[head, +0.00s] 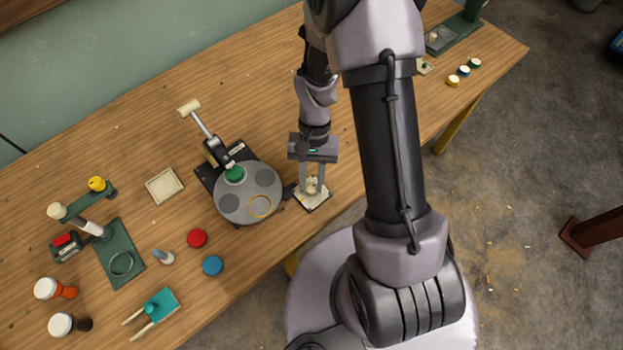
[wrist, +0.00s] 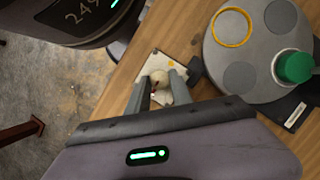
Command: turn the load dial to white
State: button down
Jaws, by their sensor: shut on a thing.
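A small pale plate (head: 313,202) with a cream knob, which looks like the load dial, lies near the table's front edge. My gripper (head: 312,189) points down over it, its two fingers shut on the cream knob (wrist: 158,78). In the wrist view the fingers stand on either side of the knob, with the plate (wrist: 148,62) beneath. A small dark red mark shows on the knob between the fingers. The colour that the dial points to cannot be read.
A grey round plate (head: 234,203) with a yellow ring and green knob (head: 234,174) stands just left of the gripper. Red (head: 197,238) and blue (head: 212,265) discs lie at front left. A shallow cream tray (head: 165,186) lies farther left. Bare table lies behind the gripper.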

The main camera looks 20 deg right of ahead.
jog(key=c, duration=1.1)
grip_release()
jog(key=shift+c, duration=0.2)
jog(key=shift+r, duration=0.1)
jog(key=p+v, duration=0.6)
jog(key=v, duration=1.1)
jog(key=shift+p, duration=0.3)
jog(key=shift+r, duration=0.1)
jog(key=s+a+r+t+b, duration=0.3)
jog(key=a+r+t, duration=0.1)
jog(key=r, duration=0.7)
jog(key=s+a+r+t+b, duration=0.1)
jog(key=s+r+t, duration=0.1)
jog(key=s, duration=0.3)
jog(key=s+a+r+n+t+b, duration=0.1)
jog(key=s+a+r+t, duration=0.1)
jog(key=s, duration=0.3)
jog(key=shift+a+r+t, duration=0.2)
jog(key=shift+r+t, duration=0.05)
jog(key=shift+t, duration=0.65)
